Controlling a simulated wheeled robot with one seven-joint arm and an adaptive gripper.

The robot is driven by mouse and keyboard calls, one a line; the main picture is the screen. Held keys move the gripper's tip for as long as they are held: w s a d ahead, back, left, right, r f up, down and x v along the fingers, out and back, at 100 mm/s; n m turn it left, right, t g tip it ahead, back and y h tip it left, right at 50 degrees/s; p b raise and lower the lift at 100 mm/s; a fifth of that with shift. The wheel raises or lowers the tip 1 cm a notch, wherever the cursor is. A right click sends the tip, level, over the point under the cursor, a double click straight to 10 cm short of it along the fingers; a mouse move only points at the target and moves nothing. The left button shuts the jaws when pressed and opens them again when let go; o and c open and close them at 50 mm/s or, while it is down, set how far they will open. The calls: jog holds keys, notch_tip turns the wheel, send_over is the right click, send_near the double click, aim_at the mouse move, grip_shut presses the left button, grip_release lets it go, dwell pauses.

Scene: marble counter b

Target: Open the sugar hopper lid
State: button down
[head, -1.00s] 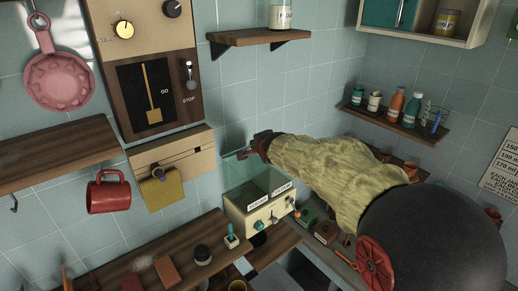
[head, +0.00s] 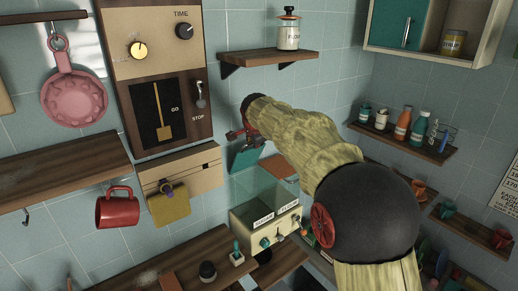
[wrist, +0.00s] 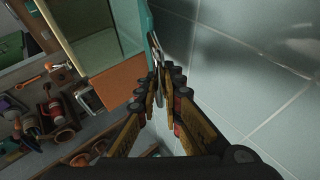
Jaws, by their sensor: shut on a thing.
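The hopper is a clear box on a cream base (head: 266,229) with two small labels on its front, too small to read surely. Its teal lid (head: 245,158) stands raised and steeply tilted near the tiled wall; its edge also shows in the wrist view (wrist: 153,45). An orange lid (head: 279,167) lies over the other part, and it shows in the wrist view (wrist: 119,82). My gripper (head: 238,134) is at the upper edge of the teal lid. In the wrist view its fingers (wrist: 159,82) are shut on the lid's edge or handle; the exact contact is partly hidden.
A wall shelf (head: 266,57) with a jar is above my gripper. A cream box (head: 180,180) with a yellow cloth is to the left. A bottle shelf (head: 402,143) is to the right. Wooden shelves and several small items are below. Tiled wall is close behind the lid.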

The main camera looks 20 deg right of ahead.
jog(key=shift+w+a+r, duration=0.2)
jog(key=shift+w+r, duration=0.15)
jog(key=shift+w, duration=0.25)
jog(key=shift+w+a+r, duration=0.2)
jog(key=shift+w+r, duration=0.15)
jog(key=shift+w, duration=0.35)
jog(key=c, duration=2.1)
grip_release()
jog(key=shift+o, duration=0.9)
jog(key=shift+f, duration=0.1)
jog(key=v, duration=1.2)
jog(key=shift+a, duration=0.1)
